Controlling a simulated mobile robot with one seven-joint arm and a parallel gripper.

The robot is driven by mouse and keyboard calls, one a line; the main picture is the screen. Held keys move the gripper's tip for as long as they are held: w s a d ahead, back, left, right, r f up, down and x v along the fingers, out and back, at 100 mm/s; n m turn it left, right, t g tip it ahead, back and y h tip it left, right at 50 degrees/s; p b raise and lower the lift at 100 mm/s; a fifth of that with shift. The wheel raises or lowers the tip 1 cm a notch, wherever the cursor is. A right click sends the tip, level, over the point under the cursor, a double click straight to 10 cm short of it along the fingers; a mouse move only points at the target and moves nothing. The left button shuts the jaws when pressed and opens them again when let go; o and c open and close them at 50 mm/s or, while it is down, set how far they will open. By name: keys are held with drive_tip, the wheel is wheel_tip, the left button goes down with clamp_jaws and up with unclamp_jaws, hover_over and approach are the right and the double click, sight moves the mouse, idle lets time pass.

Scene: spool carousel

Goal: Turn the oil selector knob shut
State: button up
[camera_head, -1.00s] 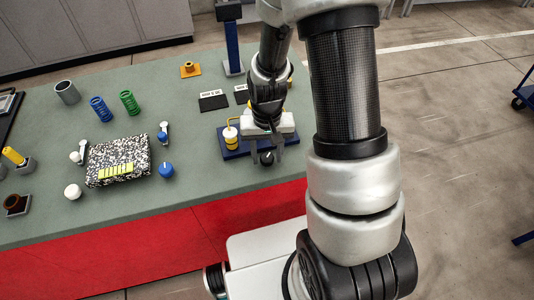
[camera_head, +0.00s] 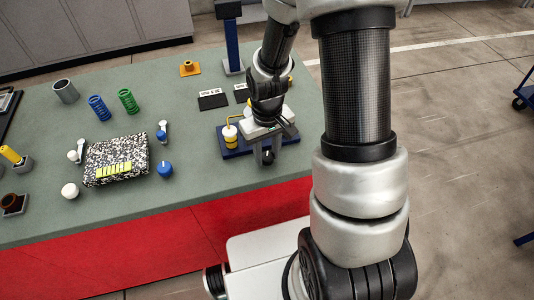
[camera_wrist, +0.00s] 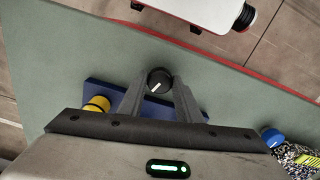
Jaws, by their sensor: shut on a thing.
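The oil selector knob is a round black knob with a white pointer line (camera_wrist: 159,80), seen in the wrist view. It sits at the front of a blue base plate (camera_head: 236,153) near the right end of the table. My gripper (camera_wrist: 157,83) points down at it, with one finger on each side, shut on the knob. The pointer line runs slantwise in the wrist view.
A speckled block (camera_head: 117,160) and a blue-topped knob (camera_head: 165,169) lie to the left. Green (camera_head: 129,101) and blue (camera_head: 99,107) springs stand further back. Black labelled plates (camera_head: 213,101) lie behind the base plate.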

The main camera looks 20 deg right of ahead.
sight(267, 156)
drive_tip(key=shift+n, duration=2.2)
drive_tip(key=o, duration=1)
wheel_tip(267, 156, up, 18)
drive_tip(key=shift+f+p, duration=0.25)
drive_tip(key=shift+p, duration=0.55)
